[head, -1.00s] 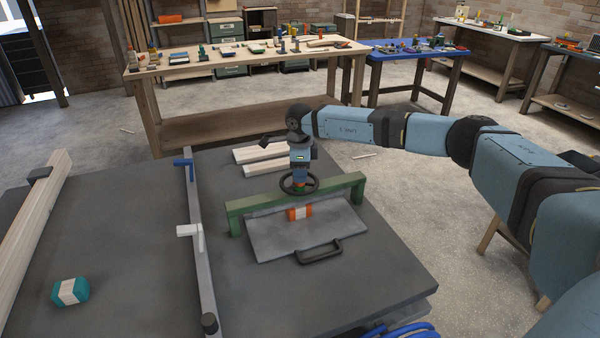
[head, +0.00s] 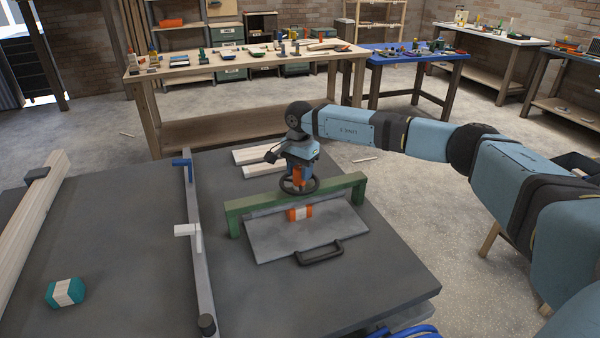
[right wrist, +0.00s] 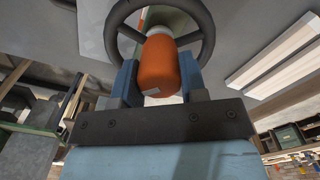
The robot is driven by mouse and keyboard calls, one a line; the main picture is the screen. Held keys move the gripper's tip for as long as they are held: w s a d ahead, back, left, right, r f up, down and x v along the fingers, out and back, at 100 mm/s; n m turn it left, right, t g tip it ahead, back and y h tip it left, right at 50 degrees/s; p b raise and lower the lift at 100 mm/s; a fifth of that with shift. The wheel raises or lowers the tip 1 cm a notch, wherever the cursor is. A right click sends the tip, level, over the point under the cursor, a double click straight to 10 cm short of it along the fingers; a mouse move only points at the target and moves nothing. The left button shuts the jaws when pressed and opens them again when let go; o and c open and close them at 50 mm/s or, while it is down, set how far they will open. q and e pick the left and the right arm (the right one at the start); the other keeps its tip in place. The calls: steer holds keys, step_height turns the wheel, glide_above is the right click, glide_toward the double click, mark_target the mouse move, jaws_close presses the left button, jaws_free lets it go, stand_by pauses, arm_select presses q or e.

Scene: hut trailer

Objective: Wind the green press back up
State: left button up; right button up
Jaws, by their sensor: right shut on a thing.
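The green press (head: 345,184) stands over a grey plate on the dark table. Its black handwheel (head: 315,184) sits on top of the green beam. My right gripper (head: 299,177) comes down from above and is shut on the orange grip (right wrist: 160,66) at the handwheel. In the right wrist view the grip is between the two blue fingers, and the wheel's dark ring (right wrist: 207,45) shows beyond it. An orange and white block (head: 300,213) sits at the beam. Whether the press touches it, I cannot tell. My left gripper is not in view.
The grey plate (head: 275,235) has a black handle (head: 320,254) at its front. A metal rail (head: 196,270) with blue and white pieces runs left of the press. A teal and white block (head: 65,292) and pale planks (head: 35,220) lie farther left.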

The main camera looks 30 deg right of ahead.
mark_target(299, 166)
steer(key=n+b, duration=0.1)
steer(key=n, duration=0.5)
steer(key=shift+a+n, duration=0.1)
steer(key=shift+n, duration=0.2)
steer(key=n+b, duration=0.1)
steer(key=n, duration=0.4)
steer(key=shift+w, duration=0.1)
steer(key=shift+n, duration=0.4)
steer(key=o, duration=0.9)
steer(key=shift+o, duration=0.2)
steer(key=shift+r, duration=0.15)
step_height(299, 166, up, 14)
steer(key=shift+f, duration=0.2)
